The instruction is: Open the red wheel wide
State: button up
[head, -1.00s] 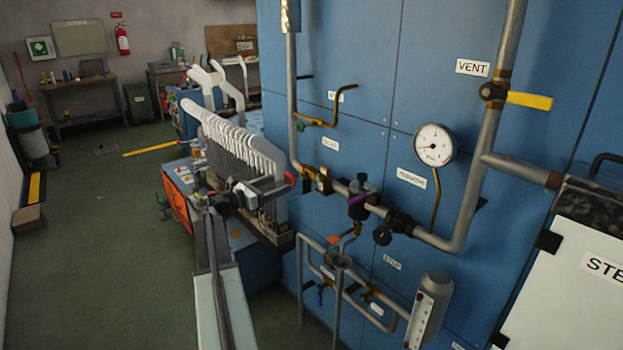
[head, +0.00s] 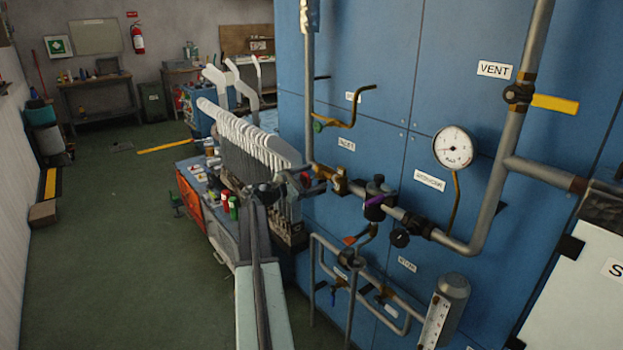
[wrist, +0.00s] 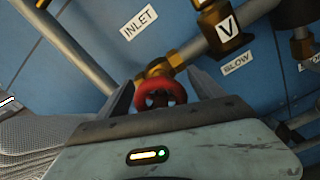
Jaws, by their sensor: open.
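The red wheel (wrist: 161,93) sits on a brass valve stem below the INLET label in the wrist view. My gripper (wrist: 160,84) is open, with one finger on each side of the wheel. The wheel lies between the fingers; I cannot tell whether they touch it. The lower part of the wheel is hidden behind the gripper body. In the head view only a small bit of the red wheel (head: 306,179) shows, at the pipe's left end, with my gripper (head: 297,187) around it.
A brass fitting marked V (wrist: 222,28) is close to the right of the wheel. A grey pipe (wrist: 75,45) passes at its left.

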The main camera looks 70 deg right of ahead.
aim_at(304, 181)
jog(key=c, duration=1.4)
jog(key=n, duration=0.4)
jog(key=shift+n, duration=0.4)
jog(key=o, duration=1.4)
jog(key=v, duration=0.7)
jog(key=shift+w+a, duration=0.2)
jog(key=shift+a, duration=0.1)
